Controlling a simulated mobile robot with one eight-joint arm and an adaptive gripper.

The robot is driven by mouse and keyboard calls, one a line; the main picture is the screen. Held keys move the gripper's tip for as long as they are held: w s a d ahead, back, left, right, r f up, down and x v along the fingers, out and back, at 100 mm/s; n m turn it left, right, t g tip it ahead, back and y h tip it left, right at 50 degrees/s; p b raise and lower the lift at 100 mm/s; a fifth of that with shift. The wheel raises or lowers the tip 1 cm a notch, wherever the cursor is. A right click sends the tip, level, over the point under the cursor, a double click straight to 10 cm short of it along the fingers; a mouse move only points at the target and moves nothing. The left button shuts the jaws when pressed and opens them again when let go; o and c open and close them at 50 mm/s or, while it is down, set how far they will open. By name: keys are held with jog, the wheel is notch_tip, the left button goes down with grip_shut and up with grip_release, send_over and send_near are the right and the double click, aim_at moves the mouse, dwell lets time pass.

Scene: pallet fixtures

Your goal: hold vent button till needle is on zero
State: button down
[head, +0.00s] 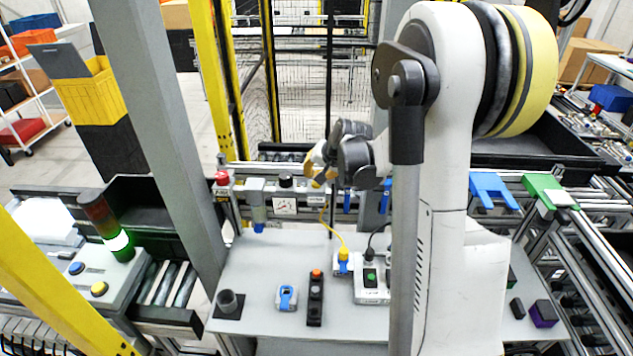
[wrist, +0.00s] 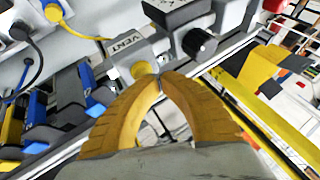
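In the wrist view a grey block labelled VENT (wrist: 126,44) carries a round yellowish button (wrist: 141,70). My gripper (wrist: 161,76) has its two curved yellow fingertips together, with nothing between them. The tips are right beside the button; I cannot tell whether they touch or press it. In the head view my gripper (head: 313,172) is at the rail behind the table, and the vent button is hidden there. A square white gauge (head: 285,206) with red on its dial is on the rail, left of my gripper. Its needle is too small to read.
A black knob (wrist: 200,43) is beside the vent block. A red button (head: 222,178) and a blue-bowled unit (head: 257,214) are farther left on the rail. The grey table (head: 262,262) holds a yellow cable plug (head: 343,256) and several small devices.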

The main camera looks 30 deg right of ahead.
aim_at(313, 182)
jog(key=shift+r, duration=0.45)
jog(key=shift+r+p, duration=1.6)
jog(key=shift+r, duration=0.9)
jog(key=shift+s+a+f+b, duration=0.15)
jog(key=shift+a+f+b, duration=0.1)
jog(key=shift+b, duration=0.2)
jog(key=s+a+f+n+b, duration=0.4)
jog(key=s+a+f+b, duration=0.3)
jog(key=s+a+b, duration=0.5)
jog(key=s+a+f+n+b, duration=0.2)
jog(key=s+a+f+b, duration=0.3)
jog(key=s+f+b, duration=0.2)
jog(key=s+a+f+n+b, duration=0.3)
jog(key=s+a+f+b, duration=0.1)
jog(key=s+f+b, duration=0.3)
notch_tip(313, 182, down, 2)
jog(key=b, duration=0.4)
jog(key=shift+s+a, duration=0.2)
jog(key=shift+a, duration=0.2)
